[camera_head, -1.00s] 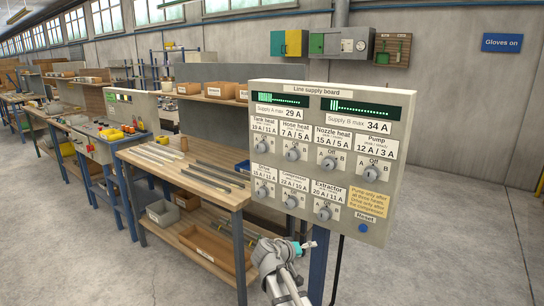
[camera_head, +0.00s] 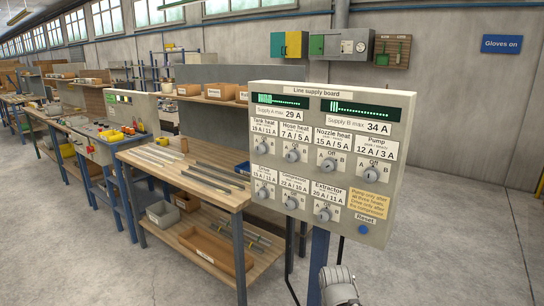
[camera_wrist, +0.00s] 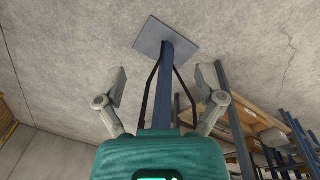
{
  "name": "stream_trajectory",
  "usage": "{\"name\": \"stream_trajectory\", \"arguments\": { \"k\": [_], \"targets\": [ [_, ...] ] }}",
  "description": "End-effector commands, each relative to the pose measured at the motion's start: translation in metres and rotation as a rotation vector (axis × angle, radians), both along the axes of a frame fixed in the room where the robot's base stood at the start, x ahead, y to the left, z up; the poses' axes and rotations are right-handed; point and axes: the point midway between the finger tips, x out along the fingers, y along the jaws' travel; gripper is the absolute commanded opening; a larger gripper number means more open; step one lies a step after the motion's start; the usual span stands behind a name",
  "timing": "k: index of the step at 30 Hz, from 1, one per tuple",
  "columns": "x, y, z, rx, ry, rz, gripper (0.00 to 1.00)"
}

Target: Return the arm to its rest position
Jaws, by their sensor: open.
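My gripper (camera_wrist: 162,84) shows in the wrist view with its two grey fingers spread apart and nothing between them. The teal gripper body (camera_wrist: 162,158) fills the bottom of that view. Beyond the fingers is the blue post (camera_wrist: 167,85) of the board, running to its base plate (camera_wrist: 166,38) on the floor. In the head view, only a grey part of my arm (camera_head: 339,285) shows at the bottom edge, below the line supply board (camera_head: 332,96). The fingers are out of sight there.
The board carries several knobs and a blue reset button (camera_head: 363,229). A wooden workbench (camera_head: 165,175) with metal strips stands left of it, with a lower shelf (camera_head: 185,240) of bins. Dark cables (camera_wrist: 150,92) hang beside the post. Floor (camera_head: 450,250) at the right is clear.

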Motion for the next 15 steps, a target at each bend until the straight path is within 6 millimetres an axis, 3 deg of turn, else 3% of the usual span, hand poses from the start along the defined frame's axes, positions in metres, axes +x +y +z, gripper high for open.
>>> {"name": "stream_trajectory", "arguments": {
  "k": [5, 15],
  "targets": [
    [-0.019, 0.003, -0.001, 0.091, 0.033, 0.008, 0.88],
    [-0.015, 0.004, 0.033, 0.085, 0.030, 0.010, 0.88]
  ]
}}
